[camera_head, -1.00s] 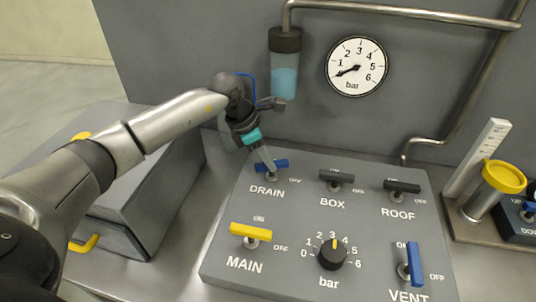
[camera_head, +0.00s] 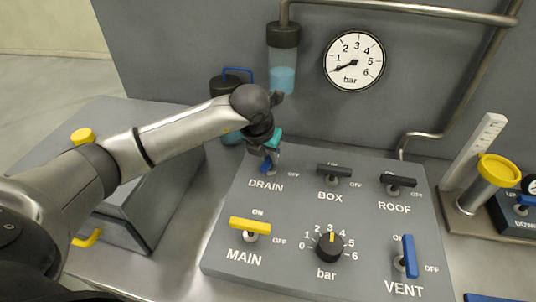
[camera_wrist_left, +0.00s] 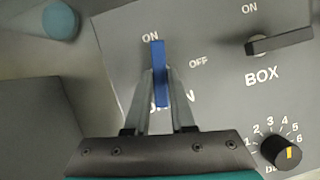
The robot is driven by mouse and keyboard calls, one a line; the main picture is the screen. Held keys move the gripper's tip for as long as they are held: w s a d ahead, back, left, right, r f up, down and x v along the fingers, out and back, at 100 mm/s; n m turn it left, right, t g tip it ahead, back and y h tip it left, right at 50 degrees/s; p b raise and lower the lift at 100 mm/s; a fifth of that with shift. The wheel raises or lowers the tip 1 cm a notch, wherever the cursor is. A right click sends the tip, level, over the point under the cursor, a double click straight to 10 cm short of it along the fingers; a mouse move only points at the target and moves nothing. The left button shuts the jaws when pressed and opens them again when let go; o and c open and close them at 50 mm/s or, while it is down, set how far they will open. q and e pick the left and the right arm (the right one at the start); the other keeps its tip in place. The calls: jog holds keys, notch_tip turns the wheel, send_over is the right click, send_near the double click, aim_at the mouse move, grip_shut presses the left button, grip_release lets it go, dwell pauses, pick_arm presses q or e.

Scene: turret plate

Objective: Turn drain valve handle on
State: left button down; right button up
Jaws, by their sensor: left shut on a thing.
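The blue drain valve handle (camera_head: 267,167) is on the grey panel (camera_head: 225,215) above the DRAIN label, partly hidden by my left gripper (camera_head: 268,160) in the head view. In the left wrist view the blue handle (camera_wrist_left: 159,75) stands lengthwise, its far end at the ON mark and the OFF mark to its right. My left gripper (camera_wrist_left: 159,90) is shut on the handle, one finger on each side of it. My right gripper is not in view.
The black BOX handle (camera_head: 334,171) and ROOF handle (camera_head: 398,180) lie to the right. The yellow MAIN handle (camera_head: 250,226), black bar knob (camera_head: 329,246) and blue VENT handle (camera_head: 410,256) are nearer. A gauge (camera_head: 354,61) and a liquid cylinder (camera_head: 283,60) are behind.

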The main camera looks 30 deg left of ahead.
pick_arm(q)
jog(key=shift+d+n+y, duration=0.1)
jog(key=shift+n+y, duration=0.4)
jog(key=shift+n, duration=0.6)
jog(key=c, duration=0.8)
grip_release()
jog(key=shift+o, duration=0.2)
jog(key=v, duration=1.5)
jog(key=shift+r, duration=0.2)
